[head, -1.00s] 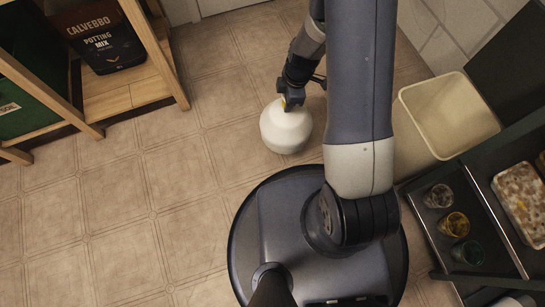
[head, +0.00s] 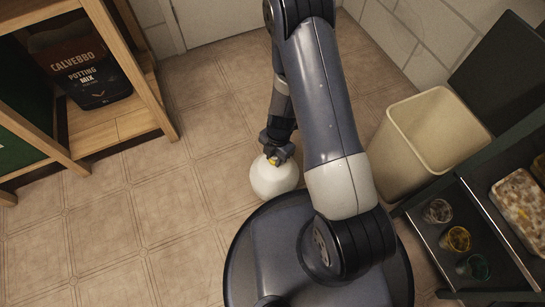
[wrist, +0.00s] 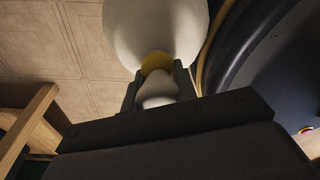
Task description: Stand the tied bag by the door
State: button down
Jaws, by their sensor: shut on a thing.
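The tied bag (head: 273,182) is white and round, with a yellow tie at its neck. It hangs below my gripper (head: 277,156) in the head view, beside my base. In the wrist view the bag (wrist: 155,30) fills the top middle, and its yellow tie and gathered neck lie between the fingers of my gripper (wrist: 160,90). My gripper is shut on the neck. Whether the bag touches the floor I cannot tell. The door (head: 225,15) shows as a pale panel at the top of the head view.
A wooden rack (head: 110,133) with a bag of potting mix (head: 85,70) stands at the left. A cream bin (head: 415,145), empty inside, and a dark shelf unit with several glasses (head: 457,239) stand at the right. The tiled floor (head: 215,100) between rack and arm is clear.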

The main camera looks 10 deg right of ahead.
jog(key=shift+f+b, duration=0.65)
jog(key=shift+f, duration=1.85)
jog(key=c, duration=1.1)
grip_release()
jog(key=shift+r, duration=0.1)
jog(key=r+p, duration=0.1)
jog(key=r, duration=0.3)
jog(key=d+r+p, duration=0.1)
jog(key=r, duration=0.3)
jog(key=w+r+p, duration=0.1)
jog(key=r+p, duration=0.1)
jog(key=r, duration=0.2)
jog(key=shift+w+d, duration=0.1)
jog(key=shift+d, duration=0.1)
